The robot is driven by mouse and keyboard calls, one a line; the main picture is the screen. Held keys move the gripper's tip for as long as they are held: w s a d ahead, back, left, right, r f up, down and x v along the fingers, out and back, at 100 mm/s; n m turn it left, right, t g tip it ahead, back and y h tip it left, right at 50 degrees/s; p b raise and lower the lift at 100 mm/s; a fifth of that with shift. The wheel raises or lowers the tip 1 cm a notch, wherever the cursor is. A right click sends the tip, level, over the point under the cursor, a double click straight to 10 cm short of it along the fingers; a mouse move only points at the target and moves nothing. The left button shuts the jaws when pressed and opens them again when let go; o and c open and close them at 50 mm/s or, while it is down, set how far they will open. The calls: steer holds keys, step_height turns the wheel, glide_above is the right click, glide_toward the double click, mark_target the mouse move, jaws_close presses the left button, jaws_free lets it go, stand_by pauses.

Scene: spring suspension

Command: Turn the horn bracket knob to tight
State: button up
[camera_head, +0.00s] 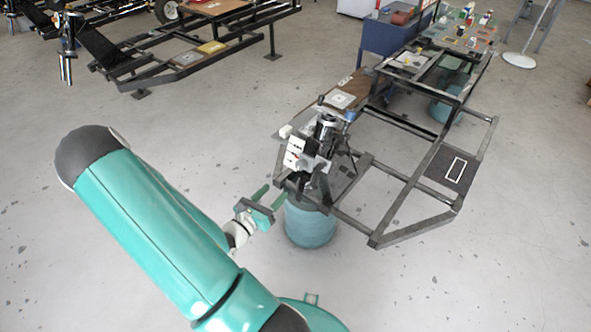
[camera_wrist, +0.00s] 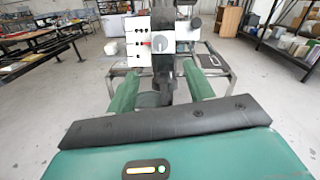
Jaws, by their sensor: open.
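A white panel (camera_wrist: 142,42) with dark slots or switches stands upright ahead of my gripper in the wrist view. In the head view the white panel (camera_head: 297,155) sits at the near left corner of a dark metal frame, beside a black cylinder (camera_head: 326,128). My gripper (camera_head: 271,197) is open and empty, below and left of the panel. In the wrist view its green fingers (camera_wrist: 160,76) are spread, apart from the knob, which appears above them.
The dark metal frame (camera_head: 405,210) extends right and back from the panel. A teal drum (camera_head: 310,226) stands under its near corner. Another frame (camera_head: 170,68) stands at the back left.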

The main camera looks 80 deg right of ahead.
mark_target(299, 166)
steer(key=x, duration=1.2)
steer(key=shift+d, duration=0.25)
steer(key=c, duration=1)
